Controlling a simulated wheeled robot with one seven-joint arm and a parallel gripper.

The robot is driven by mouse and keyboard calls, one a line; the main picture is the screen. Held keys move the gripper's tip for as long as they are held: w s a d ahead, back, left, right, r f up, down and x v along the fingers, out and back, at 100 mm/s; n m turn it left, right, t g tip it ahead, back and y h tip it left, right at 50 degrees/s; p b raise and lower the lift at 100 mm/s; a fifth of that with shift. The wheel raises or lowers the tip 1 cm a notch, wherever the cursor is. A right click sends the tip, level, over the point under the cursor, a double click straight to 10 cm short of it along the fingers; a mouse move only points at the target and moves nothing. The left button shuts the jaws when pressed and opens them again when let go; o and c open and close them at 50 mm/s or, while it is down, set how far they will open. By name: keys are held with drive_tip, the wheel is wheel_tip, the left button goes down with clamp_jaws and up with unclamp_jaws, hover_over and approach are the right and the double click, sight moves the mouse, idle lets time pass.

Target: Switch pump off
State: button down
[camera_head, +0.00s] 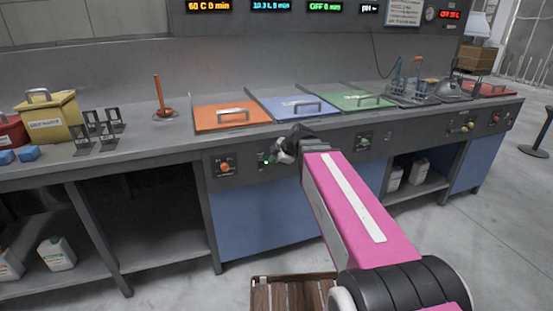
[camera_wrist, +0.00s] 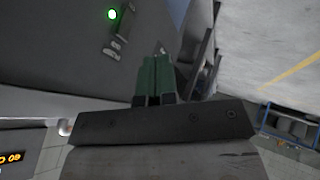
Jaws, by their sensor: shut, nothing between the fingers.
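A small control panel with a lit green lamp (camera_head: 266,158) is on the front face of the bench, just left of my gripper (camera_head: 284,155). In the wrist view the green lamp (camera_wrist: 112,14) glows near the top. A small dark panel (camera_wrist: 122,28) with pale markings lies beside it; I cannot read the markings or make out the switch's position. My gripper's green fingers (camera_wrist: 153,72) are together and empty, below and right of that panel in the wrist view. I cannot tell whether they touch the bench face.
Orange (camera_head: 232,115), blue (camera_head: 297,106) and green (camera_head: 350,97) lidded tanks are set in the bench top. An orange-knob panel (camera_head: 224,167) is left of the lamp and a green-knob panel (camera_head: 364,141) to the right. A wooden slatted stand (camera_head: 290,292) is on the floor.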

sight(260, 161)
drive_tip(key=w+a+f, duration=0.4)
drive_tip(key=shift+w+f, duration=0.25)
drive_tip(key=shift+w, duration=0.15)
drive_tip(key=shift+w+a+r, duration=0.1)
drive_tip(key=shift+w+a, duration=0.05)
drive_tip(key=shift+w, duration=0.5)
drive_tip(key=shift+w+a+r, duration=0.1)
drive_tip(key=shift+w, duration=0.3)
drive_tip(key=shift+r, duration=0.2)
drive_tip(key=shift+r, duration=0.65)
drive_tip(key=shift+s, duration=0.1)
